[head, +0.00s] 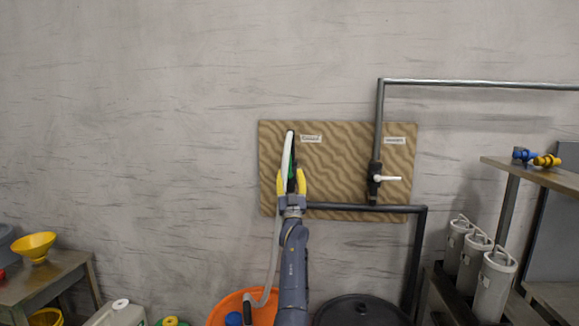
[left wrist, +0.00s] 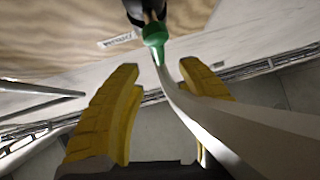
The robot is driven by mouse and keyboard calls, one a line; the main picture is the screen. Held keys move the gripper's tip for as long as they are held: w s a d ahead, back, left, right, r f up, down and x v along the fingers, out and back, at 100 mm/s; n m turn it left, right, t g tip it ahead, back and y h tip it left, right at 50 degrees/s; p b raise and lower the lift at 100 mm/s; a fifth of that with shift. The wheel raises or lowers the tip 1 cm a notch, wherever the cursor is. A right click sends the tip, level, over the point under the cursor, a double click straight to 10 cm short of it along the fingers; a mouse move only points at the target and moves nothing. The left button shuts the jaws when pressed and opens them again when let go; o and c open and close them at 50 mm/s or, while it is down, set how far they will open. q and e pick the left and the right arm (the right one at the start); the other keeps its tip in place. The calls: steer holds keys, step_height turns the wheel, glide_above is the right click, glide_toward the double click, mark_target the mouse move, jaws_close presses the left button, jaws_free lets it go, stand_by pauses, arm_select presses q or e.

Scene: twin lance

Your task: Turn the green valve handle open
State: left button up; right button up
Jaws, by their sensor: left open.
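The green valve handle (head: 291,171) is on the left side of the brown patterned wall board (head: 340,160), mostly hidden behind my left gripper (head: 291,178). In the left wrist view the green part (left wrist: 154,34) lies just ahead of the yellow fingertips, near the gap between them. My left gripper (left wrist: 160,68) is open, with nothing clearly held between its fingers. A pale tube (left wrist: 190,105) runs from beside the green part past the right finger. Whether the fingers touch the handle I cannot tell. My right gripper is not in view.
A second valve with a white handle (head: 387,178) sits on the board's right side. Dark pipes (head: 360,208) run below and right. An orange bucket (head: 222,311) and black drum (head: 360,312) stand below. Grey canisters (head: 494,287) stand at the right. The wall at left is clear.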

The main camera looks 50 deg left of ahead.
arm_select(q)
steer(key=shift+v, duration=2.45)
